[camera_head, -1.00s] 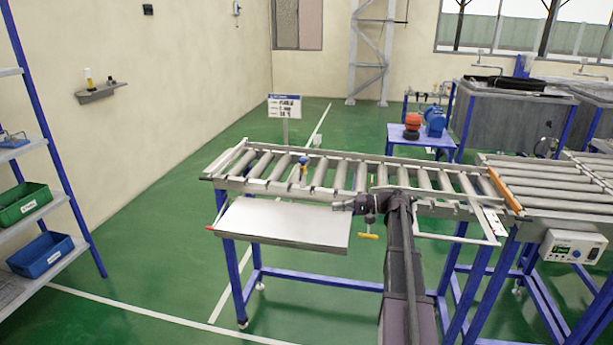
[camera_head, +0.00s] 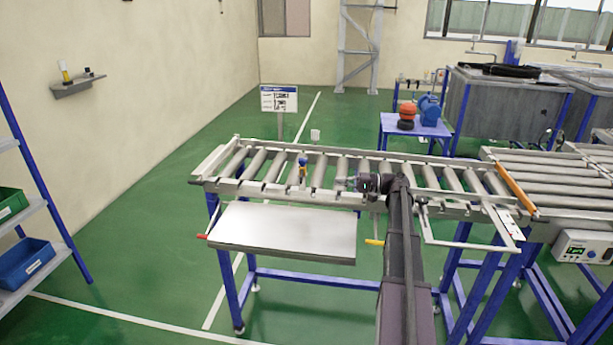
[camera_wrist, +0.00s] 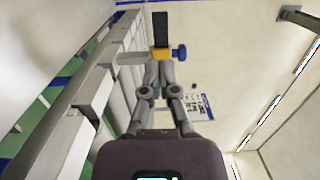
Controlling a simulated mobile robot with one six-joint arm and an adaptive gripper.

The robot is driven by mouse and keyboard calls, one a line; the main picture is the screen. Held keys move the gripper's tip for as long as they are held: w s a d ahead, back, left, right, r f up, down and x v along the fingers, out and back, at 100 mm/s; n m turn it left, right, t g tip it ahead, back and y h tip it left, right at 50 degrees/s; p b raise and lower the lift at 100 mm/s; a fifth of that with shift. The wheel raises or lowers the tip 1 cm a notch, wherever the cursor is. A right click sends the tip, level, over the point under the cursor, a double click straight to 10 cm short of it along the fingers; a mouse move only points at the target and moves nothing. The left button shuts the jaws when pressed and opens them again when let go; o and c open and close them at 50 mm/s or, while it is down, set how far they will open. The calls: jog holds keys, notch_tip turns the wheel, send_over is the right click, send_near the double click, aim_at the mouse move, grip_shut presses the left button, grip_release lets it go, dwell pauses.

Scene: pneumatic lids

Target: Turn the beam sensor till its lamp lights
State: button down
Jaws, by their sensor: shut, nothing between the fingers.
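The beam sensor (camera_head: 302,168) stands small on the roller conveyor, left of my gripper, with blue and yellow parts. In the wrist view the sensor (camera_wrist: 161,50) shows a dark upright body, a yellow middle and a blue knob on its right. No lit lamp can be made out. My gripper (camera_head: 343,184) is over the rollers, to the right of the sensor. In the wrist view its fingers (camera_wrist: 157,78) are shut and empty, pointing at the sensor, whose yellow part lies just beyond the tips. I cannot tell whether they touch.
The roller conveyor (camera_head: 270,190) has raised side rails. A metal shelf plate (camera_head: 280,228) juts out at its front, with a red-tipped handle left and a yellow one right. A small white piece (camera_head: 315,134) stands by the far rail. A sign (camera_head: 279,99) stands behind.

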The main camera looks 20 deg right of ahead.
aim_at(302, 173)
jog(key=shift+w, duration=0.25)
jog(key=shift+w, duration=0.1)
jog(key=x, duration=1)
dwell(0.4)
jog(key=shift+r, duration=0.1)
jog(key=shift+w+a, duration=0.2)
jog(key=shift+a, duration=0.45)
jog(key=shift+s+d, duration=0.1)
